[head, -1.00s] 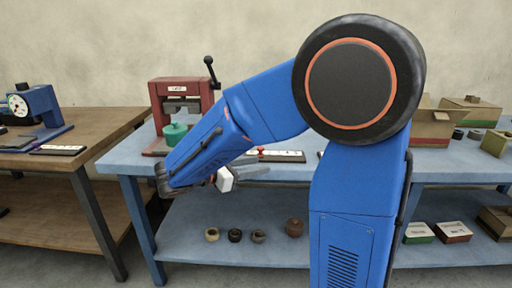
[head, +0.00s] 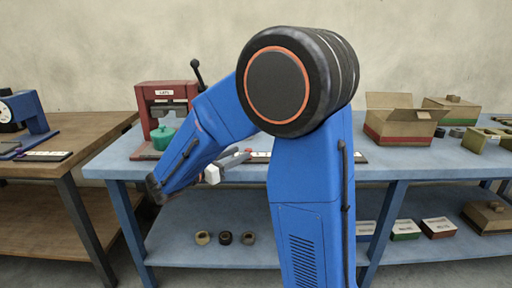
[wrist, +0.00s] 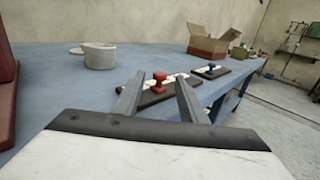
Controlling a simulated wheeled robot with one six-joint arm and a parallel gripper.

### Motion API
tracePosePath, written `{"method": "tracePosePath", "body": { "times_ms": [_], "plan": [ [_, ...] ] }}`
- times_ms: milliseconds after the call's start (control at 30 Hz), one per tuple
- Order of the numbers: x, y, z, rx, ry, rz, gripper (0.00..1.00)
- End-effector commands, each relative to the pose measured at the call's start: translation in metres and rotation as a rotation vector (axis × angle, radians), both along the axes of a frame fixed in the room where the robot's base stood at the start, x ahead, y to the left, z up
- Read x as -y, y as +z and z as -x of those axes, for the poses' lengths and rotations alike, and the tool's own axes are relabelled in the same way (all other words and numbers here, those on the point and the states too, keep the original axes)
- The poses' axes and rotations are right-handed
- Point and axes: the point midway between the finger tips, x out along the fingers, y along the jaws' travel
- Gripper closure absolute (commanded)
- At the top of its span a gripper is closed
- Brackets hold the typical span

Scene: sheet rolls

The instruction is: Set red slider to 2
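The red slider knob (wrist: 159,78) stands upright on a dark board with a white scale strip (wrist: 152,95) in the wrist view. It shows between my fingertips, a little beyond them. My gripper (wrist: 158,97) is open, its two grey fingers apart with nothing held. In the head view my gripper (head: 238,158) hangs near the front edge of the blue bench, beside the white strip (head: 262,157). My gripper and arm hide most of the board and the red knob there. The scale's numbers are too small to read.
A second board with a blue knob (wrist: 211,66) lies farther along the blue bench (wrist: 65,75). A red press (head: 166,105) with a green pot (head: 163,137) stands left. An open cardboard box (head: 402,120) stands right.

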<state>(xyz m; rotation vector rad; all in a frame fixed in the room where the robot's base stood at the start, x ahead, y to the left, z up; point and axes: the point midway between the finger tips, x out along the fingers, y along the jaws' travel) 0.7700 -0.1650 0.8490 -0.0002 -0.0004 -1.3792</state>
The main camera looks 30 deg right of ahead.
Motion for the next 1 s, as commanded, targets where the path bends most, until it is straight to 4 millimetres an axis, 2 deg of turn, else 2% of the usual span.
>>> {"method": "tracePosePath", "body": {
  "times_ms": [300, 600, 800, 1000],
  "plan": [
    [0.046, 0.0, -0.008, 0.0, -0.003, 0.0, 0.62],
    [0.082, 0.0, -0.015, 0.0, -0.003, 0.0, 0.62],
    [0.092, 0.0, -0.017, 0.0, -0.001, -0.001, 0.62],
    [0.094, 0.0, -0.018, 0.0, -0.001, -0.001, 0.62]
  ]
}}
